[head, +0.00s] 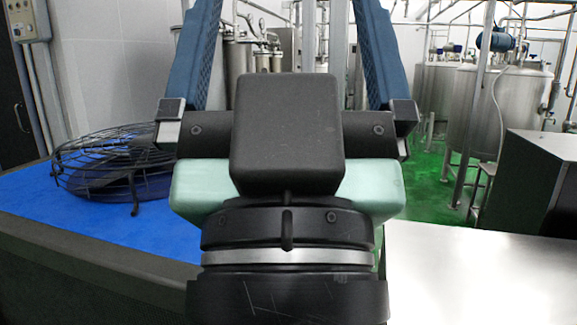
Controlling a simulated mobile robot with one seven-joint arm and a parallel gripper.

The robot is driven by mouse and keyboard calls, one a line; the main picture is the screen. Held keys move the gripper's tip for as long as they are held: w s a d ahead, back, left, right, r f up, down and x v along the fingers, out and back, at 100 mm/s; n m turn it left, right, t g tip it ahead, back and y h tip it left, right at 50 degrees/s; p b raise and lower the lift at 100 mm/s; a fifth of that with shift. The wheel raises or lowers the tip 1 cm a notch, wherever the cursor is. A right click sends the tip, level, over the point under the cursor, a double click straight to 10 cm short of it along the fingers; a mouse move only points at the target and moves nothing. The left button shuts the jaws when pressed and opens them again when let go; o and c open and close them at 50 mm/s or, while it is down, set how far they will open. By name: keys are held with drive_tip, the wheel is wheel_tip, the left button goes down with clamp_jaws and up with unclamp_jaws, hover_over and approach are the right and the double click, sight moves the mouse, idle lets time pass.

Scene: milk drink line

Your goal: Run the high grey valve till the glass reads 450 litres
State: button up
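My gripper (288,30) fills the middle of the head view and points away from me. Its two blue fingers stand wide apart, and their tips run out past the top edge. Nothing shows held in the visible part of the gap between them. I cannot make out a high grey valve or a glass with a litre scale; my gripper hides much of the middle.
A black round wire guard (118,165) lies on a blue surface (95,225) at left. A shiny metal top (480,280) is at front right, with a dark steel box (515,185) behind. Steel tanks (497,105) and pipes stand on green floor (428,185).

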wheel_tip(320, 180, up, 2)
drive_tip(key=shift+r+p, duration=0.15)
drive_tip(key=shift+p, duration=0.3)
idle(0.4)
